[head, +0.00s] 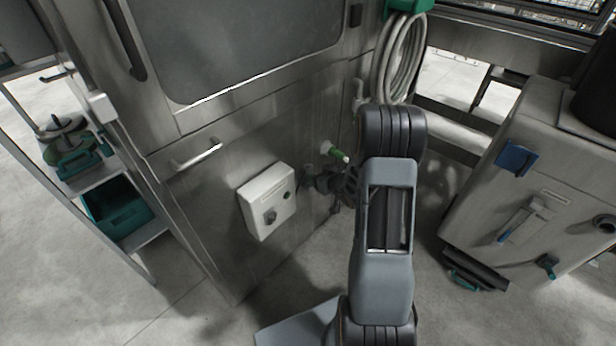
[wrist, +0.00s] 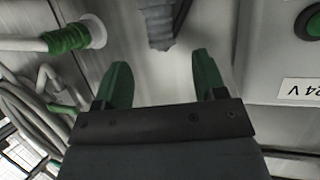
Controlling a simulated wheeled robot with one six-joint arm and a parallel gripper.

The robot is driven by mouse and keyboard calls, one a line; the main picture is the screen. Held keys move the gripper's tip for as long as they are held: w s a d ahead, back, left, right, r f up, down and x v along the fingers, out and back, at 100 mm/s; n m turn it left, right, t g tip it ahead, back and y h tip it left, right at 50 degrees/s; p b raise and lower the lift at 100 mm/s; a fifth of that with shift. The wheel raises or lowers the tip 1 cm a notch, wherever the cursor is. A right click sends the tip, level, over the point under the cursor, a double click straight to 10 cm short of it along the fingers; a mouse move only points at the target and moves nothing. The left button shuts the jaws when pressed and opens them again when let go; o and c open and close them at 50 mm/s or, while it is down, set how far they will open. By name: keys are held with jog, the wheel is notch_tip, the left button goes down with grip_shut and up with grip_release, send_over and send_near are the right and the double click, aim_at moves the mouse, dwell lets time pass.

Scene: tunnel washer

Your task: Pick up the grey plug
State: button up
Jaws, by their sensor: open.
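My gripper (wrist: 160,63) is open, its two green-tipped fingers apart with nothing between them. A grey ribbed piece, which looks like the grey plug (wrist: 160,24), shows at the top centre of the wrist view. It lies beyond the fingertips, roughly in line with the gap between them, and its upper end is cut off by the frame. In the head view my arm covers much of this area. A small dark grey shape near the steel wall there cannot be clearly told as plug or gripper.
A white control box (head: 268,202) is on the steel wall; its 24 V label (wrist: 300,90) shows close to the right finger. A green-wrapped pipe (wrist: 70,38) is at left. A coiled hose (head: 400,58) hangs behind my arm. A grey cabinet (head: 535,185) stands at right.

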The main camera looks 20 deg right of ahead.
aim_at(311, 170)
jog(key=shift+b+x, duration=0.6)
jog(key=shift+x, duration=3)
jog(key=shift+f, duration=0.1)
jog(key=c, duration=1.1)
